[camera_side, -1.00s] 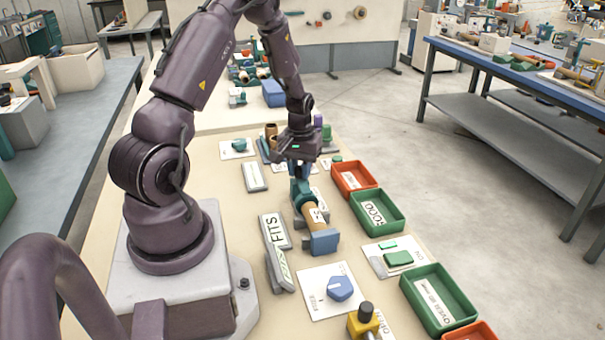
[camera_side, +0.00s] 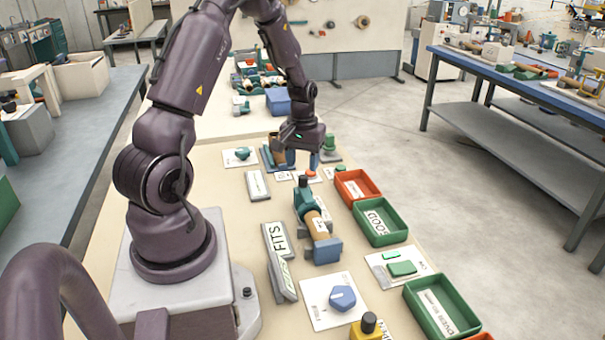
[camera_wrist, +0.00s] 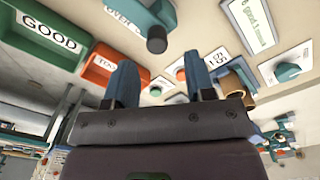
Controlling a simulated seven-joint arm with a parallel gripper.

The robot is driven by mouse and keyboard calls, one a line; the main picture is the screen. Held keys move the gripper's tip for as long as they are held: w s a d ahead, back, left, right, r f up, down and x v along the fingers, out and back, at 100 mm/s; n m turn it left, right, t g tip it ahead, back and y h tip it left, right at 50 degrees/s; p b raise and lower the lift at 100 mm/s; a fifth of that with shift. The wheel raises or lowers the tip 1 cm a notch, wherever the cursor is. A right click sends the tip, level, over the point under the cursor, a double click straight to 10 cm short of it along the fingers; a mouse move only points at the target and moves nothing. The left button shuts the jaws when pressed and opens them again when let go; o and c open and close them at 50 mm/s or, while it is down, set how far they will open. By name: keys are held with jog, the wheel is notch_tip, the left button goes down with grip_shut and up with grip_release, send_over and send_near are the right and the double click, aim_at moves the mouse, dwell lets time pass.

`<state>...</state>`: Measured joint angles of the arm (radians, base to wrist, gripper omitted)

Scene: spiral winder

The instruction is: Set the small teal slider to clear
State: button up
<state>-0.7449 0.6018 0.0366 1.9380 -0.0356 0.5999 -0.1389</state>
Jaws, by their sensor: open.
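A small teal piece on a pale plate (camera_side: 340,169), probably the slider, lies just behind the orange bin in the side view. It also seems to show as a teal piece (camera_wrist: 155,91) beside that bin in the wrist view. It is too small to read its setting or markings. My gripper (camera_side: 302,161) is left of the piece and above the table, apart from it. In the wrist view my gripper (camera_wrist: 158,72) has two blue fingers wide apart with nothing between them.
An orange button (camera_wrist: 180,75) lies close beyond the fingers. The orange bin (camera_side: 356,186) and green GOOD bin (camera_side: 379,222) line the right edge. The winder with a brown roll (camera_side: 313,215) stands in front. A teal knob plate (camera_side: 241,156) lies left.

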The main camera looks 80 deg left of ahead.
notch_tip(320, 180, up, 8)
jog(key=shift+r, duration=0.1)
dwell(0.5)
jog(key=s+d+r+m+t, duration=0.2)
jog(key=s+d+r+m, duration=0.2)
jog(key=d, duration=0.9)
jog(key=s+d+r+m+t, duration=0.3)
jog(key=d+r+m, duration=0.3)
jog(key=d+r, duration=0.5)
jog(key=s+d, duration=0.1)
jog(key=d, duration=0.2)
jog(key=shift+m+t, duration=0.3)
jog(key=shift+m, duration=0.1)
